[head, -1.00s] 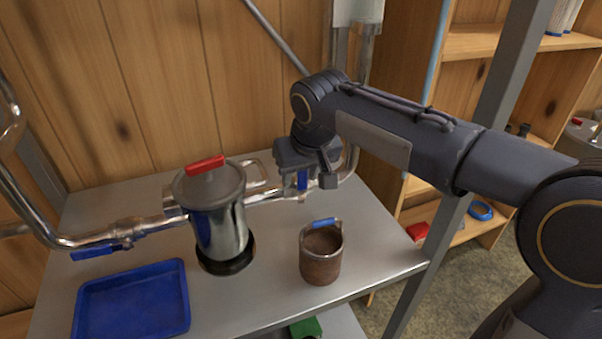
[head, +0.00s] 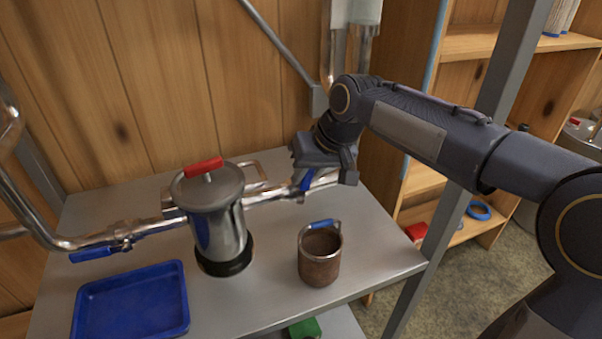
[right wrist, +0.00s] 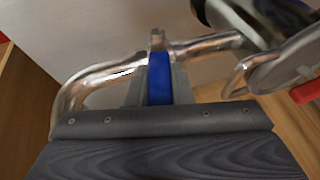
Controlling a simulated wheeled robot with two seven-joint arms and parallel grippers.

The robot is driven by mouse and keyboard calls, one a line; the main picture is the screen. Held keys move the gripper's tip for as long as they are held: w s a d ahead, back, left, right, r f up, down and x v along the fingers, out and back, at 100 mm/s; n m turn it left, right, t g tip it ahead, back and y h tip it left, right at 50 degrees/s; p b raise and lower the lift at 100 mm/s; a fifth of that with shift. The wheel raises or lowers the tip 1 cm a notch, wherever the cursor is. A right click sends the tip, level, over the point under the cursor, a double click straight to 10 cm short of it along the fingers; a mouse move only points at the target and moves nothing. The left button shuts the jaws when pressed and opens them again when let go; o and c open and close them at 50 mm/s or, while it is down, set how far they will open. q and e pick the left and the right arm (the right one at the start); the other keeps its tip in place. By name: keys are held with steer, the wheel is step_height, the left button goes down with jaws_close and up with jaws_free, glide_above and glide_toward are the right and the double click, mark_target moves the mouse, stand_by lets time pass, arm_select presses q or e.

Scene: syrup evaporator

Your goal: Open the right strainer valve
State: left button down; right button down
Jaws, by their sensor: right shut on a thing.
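The strainer (head: 214,215) is a steel pot with a lid and a red handle, standing on the grey table with metal pipes on both sides. The right valve's blue handle (head: 305,184) is on the pipe to the right of the pot, and is tilted in the head view. My right gripper (head: 308,180) is shut on this handle. In the right wrist view the blue handle (right wrist: 159,78) sits between the fingers, beside the pipe. The gripper partly hides the valve. My left gripper is not in view.
The left valve's blue handle (head: 92,254) lies roughly along its pipe. A blue tray (head: 131,303) and a brown bucket (head: 320,258) with a blue grip stand on the table's front part. A grey post (head: 455,215) and wooden shelves (head: 540,45) are at the right.

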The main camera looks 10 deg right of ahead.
steer(key=shift+d+f+y, duration=0.15)
steer(key=shift+d+y, duration=0.2)
steer(key=shift+y, duration=0.25)
steer(key=c, duration=1.3)
jaws_free()
steer(key=shift+v, duration=3.9)
steer(key=shift+w, duration=0.15)
